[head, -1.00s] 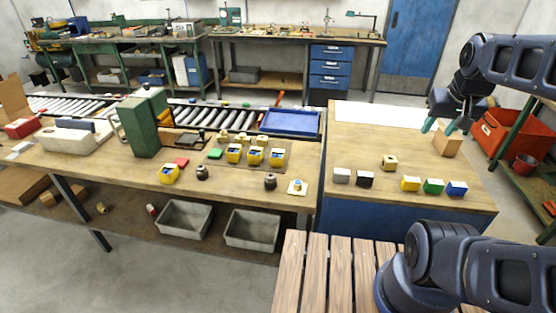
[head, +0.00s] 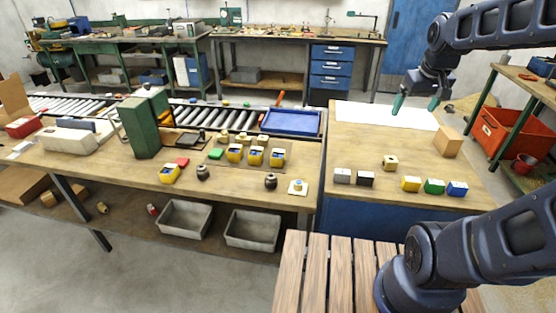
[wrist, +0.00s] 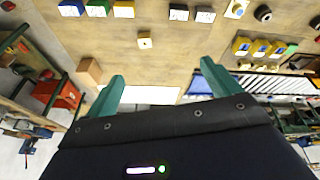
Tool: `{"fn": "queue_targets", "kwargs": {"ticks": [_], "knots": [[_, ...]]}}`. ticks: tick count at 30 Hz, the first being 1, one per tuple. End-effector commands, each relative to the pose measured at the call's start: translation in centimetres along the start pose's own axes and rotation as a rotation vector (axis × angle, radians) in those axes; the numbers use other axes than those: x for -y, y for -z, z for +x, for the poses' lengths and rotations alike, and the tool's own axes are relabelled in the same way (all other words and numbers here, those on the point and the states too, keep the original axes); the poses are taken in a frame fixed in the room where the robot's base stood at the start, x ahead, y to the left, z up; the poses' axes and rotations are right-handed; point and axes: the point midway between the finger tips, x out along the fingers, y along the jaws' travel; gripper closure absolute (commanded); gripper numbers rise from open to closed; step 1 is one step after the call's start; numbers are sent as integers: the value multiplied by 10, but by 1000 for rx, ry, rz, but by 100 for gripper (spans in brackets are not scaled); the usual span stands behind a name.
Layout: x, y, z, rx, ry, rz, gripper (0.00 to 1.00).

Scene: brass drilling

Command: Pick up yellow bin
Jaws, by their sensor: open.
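A small yellow bin (head: 411,183) stands on the right wooden table, in a row with a grey, a black, a green and a blue one. It also shows at the top edge of the wrist view (wrist: 123,9). My gripper (head: 415,103) is open and empty above the white sheet at the back of the right table. In the wrist view its two green fingers (wrist: 162,72) are apart with nothing between them.
A tan block with a hole (head: 390,163) lies behind the row. A wooden block (head: 448,142) stands at the table's right. The grey bin (head: 342,176), black bin (head: 365,179), green bin (head: 434,186) and blue bin (head: 457,188) flank the yellow one. The table's middle is mostly clear.

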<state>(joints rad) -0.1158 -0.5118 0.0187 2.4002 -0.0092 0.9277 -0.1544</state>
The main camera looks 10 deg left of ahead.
Motion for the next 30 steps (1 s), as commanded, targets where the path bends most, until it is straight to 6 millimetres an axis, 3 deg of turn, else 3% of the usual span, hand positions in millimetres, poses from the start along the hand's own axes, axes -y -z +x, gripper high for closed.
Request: {"fn": "queue_targets", "kwargs": {"ticks": [3, 14, 21, 30], "knots": [[11, 31, 13, 25, 15, -94, 11], [60, 115, 62, 85, 62, -377, 11], [107, 163, 107, 120, 98, -566, 11], [179, 207, 175, 161, 148, -802, 11]]}}
